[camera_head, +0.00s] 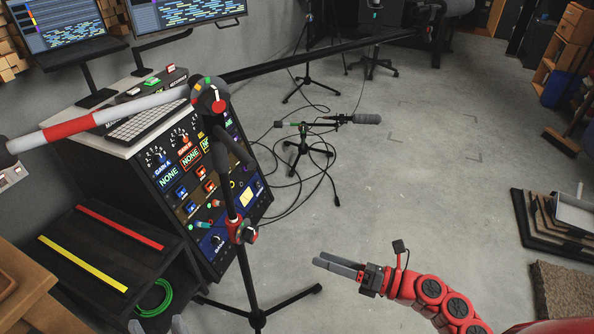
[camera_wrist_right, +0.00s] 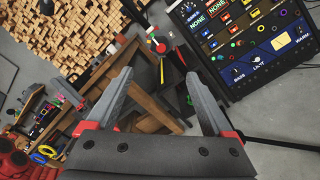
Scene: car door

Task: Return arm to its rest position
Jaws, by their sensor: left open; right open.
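My right arm comes in from the lower right in red links. Its right gripper (camera_head: 322,262) is held over bare floor to the right of the stand, with nothing between its fingers. The right wrist view shows the same right gripper (camera_wrist_right: 160,88) with its two grey fingers spread wide apart. My left gripper (camera_head: 156,325) shows only as grey fingertips at the bottom edge, below the green cable. They are apart, and the rest of that hand is out of the picture.
A black stand (camera_head: 245,232) with a red-white boom (camera_head: 95,119) stands close on the left. Behind it is a control console (camera_head: 196,165). A low microphone stand (camera_head: 305,145) with cables is further back. Flat panels (camera_head: 545,235) lie at right.

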